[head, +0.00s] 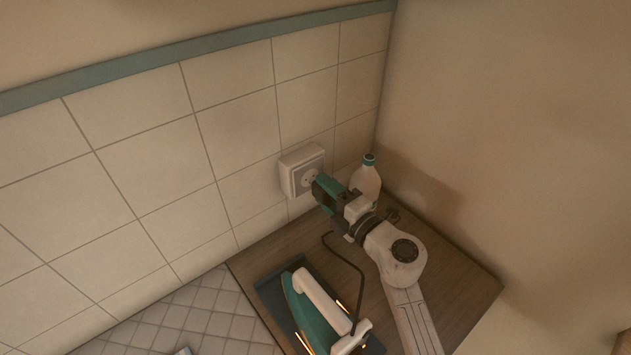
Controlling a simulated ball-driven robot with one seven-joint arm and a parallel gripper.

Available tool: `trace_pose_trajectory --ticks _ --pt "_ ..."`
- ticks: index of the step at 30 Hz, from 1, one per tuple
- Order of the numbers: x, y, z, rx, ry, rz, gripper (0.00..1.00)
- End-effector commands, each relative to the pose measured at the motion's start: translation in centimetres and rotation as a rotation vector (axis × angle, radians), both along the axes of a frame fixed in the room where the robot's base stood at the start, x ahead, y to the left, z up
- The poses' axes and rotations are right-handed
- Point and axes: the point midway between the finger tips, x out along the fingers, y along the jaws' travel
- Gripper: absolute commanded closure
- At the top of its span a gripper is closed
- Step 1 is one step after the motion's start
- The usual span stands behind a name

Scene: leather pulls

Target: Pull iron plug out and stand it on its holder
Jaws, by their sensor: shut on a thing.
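A white wall socket (302,171) with a grey face is on the tiled wall. My gripper (318,188) is at the front of its face, shut on the iron's plug, which the jaws mostly hide. I cannot tell whether the plug's pins are in the socket. A teal and white iron (318,310) lies on a dark rectangular rest (273,296) on the wooden top, with orange glints beside it. Its dark cord (352,266) loops up from the iron's rear towards my gripper. I cannot make out a separate holder.
A white bottle with a teal cap (366,178) stands close behind my gripper, near the wall corner. The wooden top (460,270) is bare at right. A quilted pale surface (190,318) lies at left. A small object shows at the bottom edge.

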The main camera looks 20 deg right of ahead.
Motion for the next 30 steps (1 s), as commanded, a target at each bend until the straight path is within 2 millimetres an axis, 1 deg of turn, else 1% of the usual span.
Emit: trace_pose_trajectory --ticks 24,30 --pt "-2.8 -1.0 0.0 0.0 0.001 -0.001 0.98" --pt "-3.2 -1.1 0.0 0.0 0.0 0.0 0.98"
